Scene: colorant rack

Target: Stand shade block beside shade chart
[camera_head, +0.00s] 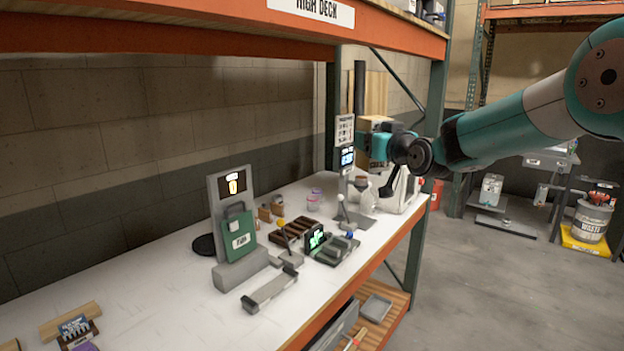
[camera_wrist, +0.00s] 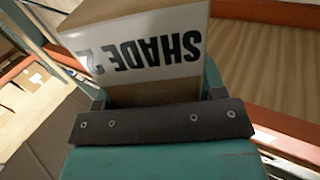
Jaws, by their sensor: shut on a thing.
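My gripper (camera_wrist: 150,88) is shut on the shade block (camera_wrist: 135,45), a tan block with a white label reading "SHADE 2", upside down in the wrist view. In the head view my gripper (camera_head: 372,146) is over the far right of the white bench, with a tan block top (camera_head: 375,123) just above it. A pale panel with a dark grid (camera_head: 345,130) stands on a post just left of my gripper; it may be the shade chart, but its print is too small to read. The block's lower part is hidden.
The white bench (camera_head: 150,285) holds a green case (camera_head: 238,233) on a grey stand, dark slotted racks (camera_head: 297,232), small jars (camera_head: 313,202) and a lever device (camera_head: 345,215). A white machine (camera_head: 400,190) stands below my gripper. An orange shelf beam (camera_head: 200,38) runs overhead.

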